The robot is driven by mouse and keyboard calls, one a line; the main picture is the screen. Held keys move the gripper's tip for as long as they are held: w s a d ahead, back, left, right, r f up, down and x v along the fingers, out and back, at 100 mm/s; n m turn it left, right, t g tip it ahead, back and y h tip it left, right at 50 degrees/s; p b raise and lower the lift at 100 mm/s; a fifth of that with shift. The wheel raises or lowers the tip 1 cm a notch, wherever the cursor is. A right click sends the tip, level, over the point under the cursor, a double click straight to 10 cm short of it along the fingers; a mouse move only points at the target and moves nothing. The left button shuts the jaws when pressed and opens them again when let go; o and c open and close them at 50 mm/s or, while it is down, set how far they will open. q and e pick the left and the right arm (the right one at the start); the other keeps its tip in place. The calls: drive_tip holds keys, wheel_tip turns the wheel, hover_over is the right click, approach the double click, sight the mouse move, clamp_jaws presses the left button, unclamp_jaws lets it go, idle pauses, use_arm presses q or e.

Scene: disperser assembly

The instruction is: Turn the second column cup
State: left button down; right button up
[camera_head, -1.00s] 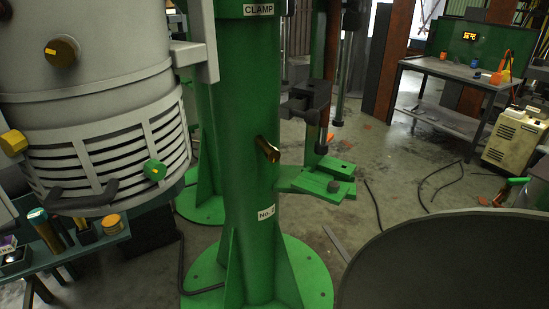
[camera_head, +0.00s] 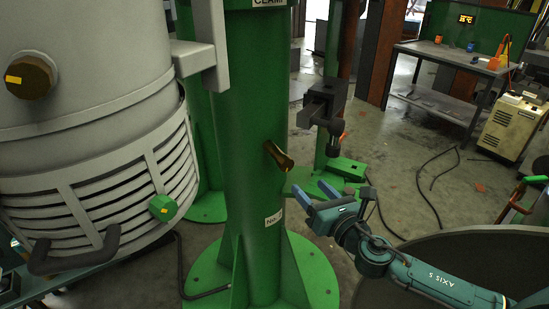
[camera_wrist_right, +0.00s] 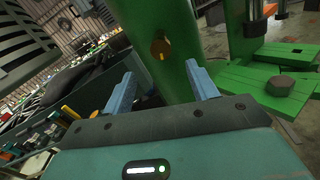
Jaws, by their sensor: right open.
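A brass-coloured cup (camera_head: 277,156) sticks out from the side of a thick green column (camera_head: 243,100), above a small white "No." label (camera_head: 273,218). My right gripper (camera_head: 314,190) is open and empty, below and to the right of the cup, with its blue fingers pointing toward the column. In the right wrist view the cup (camera_wrist_right: 160,47) lies beyond the gap between the open fingers (camera_wrist_right: 160,78), apart from them. My left gripper is not in view.
A large grey vessel (camera_head: 85,115) with a slotted band, a green knob (camera_head: 162,207) and a brass knob (camera_head: 31,76) stands left. A dark clamp part (camera_head: 322,108) is behind the column. A dark round bowl (camera_head: 450,260) lies front right. A workbench (camera_head: 450,58) is far back.

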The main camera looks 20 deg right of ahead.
sight(288, 165)
drive_tip(key=p+x, duration=0.1)
drive_tip(key=x, duration=1.1)
drive_tip(key=shift+f, duration=0.1)
drive_tip(key=shift+c, duration=0.2)
drive_tip(key=c, duration=0.9)
